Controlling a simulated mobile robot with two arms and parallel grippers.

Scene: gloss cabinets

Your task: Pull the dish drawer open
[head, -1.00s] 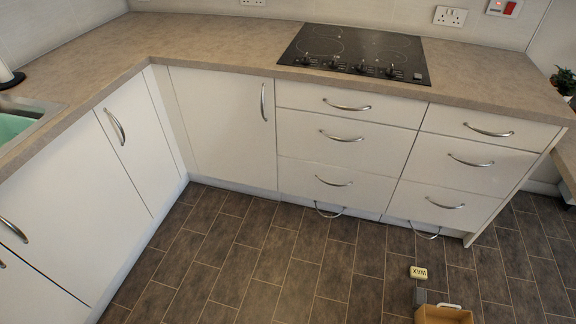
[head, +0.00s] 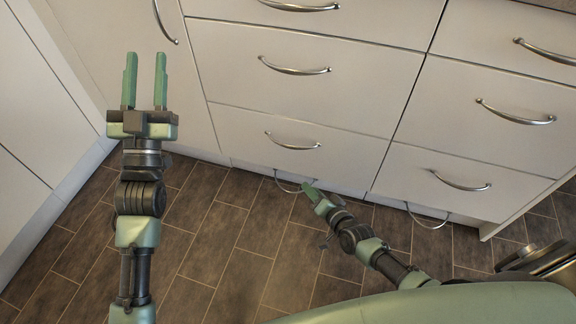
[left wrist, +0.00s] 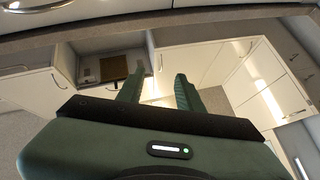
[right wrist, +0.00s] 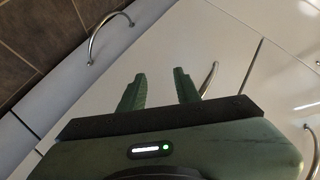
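White drawers with curved metal handles stand in two columns in the head view; nothing marks which is the dish drawer. The left column shows a middle drawer (head: 290,85) and a bottom drawer (head: 270,150), both shut. My right gripper (head: 308,188) is low, just below the bottom drawer's handle (head: 292,142) and close to a plinth handle (head: 288,184). In the right wrist view the right gripper (right wrist: 158,90) is open and empty, with a drawer handle (right wrist: 209,80) appearing beside one finger. My left gripper (head: 145,80) is open and empty before the corner cupboard door.
The right column's drawers (head: 480,140) are shut, with another plinth handle (head: 428,217) below. The corner door handle (head: 164,22) is up and right of my left gripper. The dark tiled floor (head: 230,245) is clear in front.

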